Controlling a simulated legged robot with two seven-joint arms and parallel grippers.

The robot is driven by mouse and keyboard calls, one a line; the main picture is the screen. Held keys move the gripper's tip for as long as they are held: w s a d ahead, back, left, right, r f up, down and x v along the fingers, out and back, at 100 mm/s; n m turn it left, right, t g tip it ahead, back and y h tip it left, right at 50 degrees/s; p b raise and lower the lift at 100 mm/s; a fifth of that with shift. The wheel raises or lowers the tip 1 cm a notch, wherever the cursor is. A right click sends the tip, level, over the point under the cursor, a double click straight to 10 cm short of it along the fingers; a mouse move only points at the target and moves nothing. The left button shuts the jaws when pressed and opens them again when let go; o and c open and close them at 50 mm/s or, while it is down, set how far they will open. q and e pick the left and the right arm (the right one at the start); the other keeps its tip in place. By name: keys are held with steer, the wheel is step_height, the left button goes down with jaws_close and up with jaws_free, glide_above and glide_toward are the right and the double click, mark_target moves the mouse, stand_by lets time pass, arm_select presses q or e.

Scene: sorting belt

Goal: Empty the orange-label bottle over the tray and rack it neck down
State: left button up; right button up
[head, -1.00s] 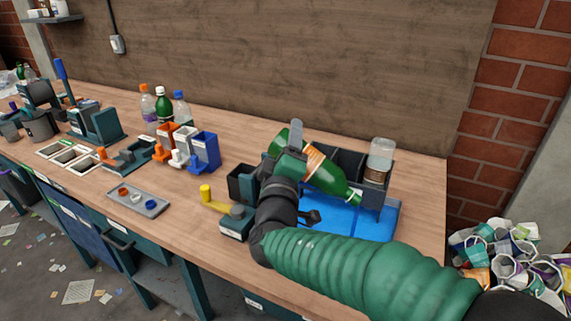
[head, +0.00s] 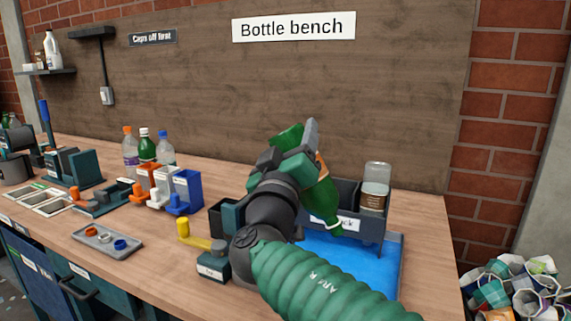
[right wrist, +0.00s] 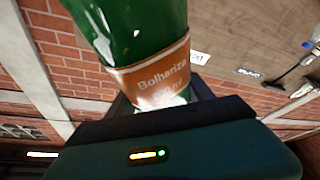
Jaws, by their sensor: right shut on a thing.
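My right gripper (head: 290,160) is shut on the green bottle with the orange label (head: 317,192). The bottle is tilted steeply, neck down to the lower right, with its mouth above the blue tray (head: 384,268). The orange label also shows in the right wrist view (right wrist: 153,76), close to the jaws. No liquid is visible at the mouth. My left gripper is not in view.
Several capped bottles (head: 147,146) stand at the back left, behind orange, white and blue holders (head: 187,190). A grey cap tray (head: 106,239) lies at the front left. A yellow-handled device (head: 197,240) is left of my arm. Bench right of the rack is clear.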

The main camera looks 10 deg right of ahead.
steer(key=d+m+h+b, duration=0.1)
steer(key=m+b, duration=0.1)
steer(key=s+d+m+h+b, duration=0.1)
steer(key=m+b, duration=0.1)
steer(key=s+d+r+m+h+b, duration=0.1)
steer(key=m+b, duration=0.1)
steer(key=b, duration=0.1)
steer(key=shift+d+g, duration=0.15)
steer(key=shift+g, duration=0.25)
steer(key=shift+s+d+r+m+h+b, duration=0.25)
steer(key=shift+m+h+b, duration=0.1)
steer(key=shift+m, duration=0.15)
steer(key=shift+s+d+r+m+h+b, duration=0.15)
steer(key=shift+d+m+h+b, duration=0.15)
steer(key=shift+m, duration=0.2)
steer(key=shift+s+d+r+m+g, duration=0.2)
steer(key=shift+r+m+g, duration=0.1)
steer(key=shift+m, duration=0.2)
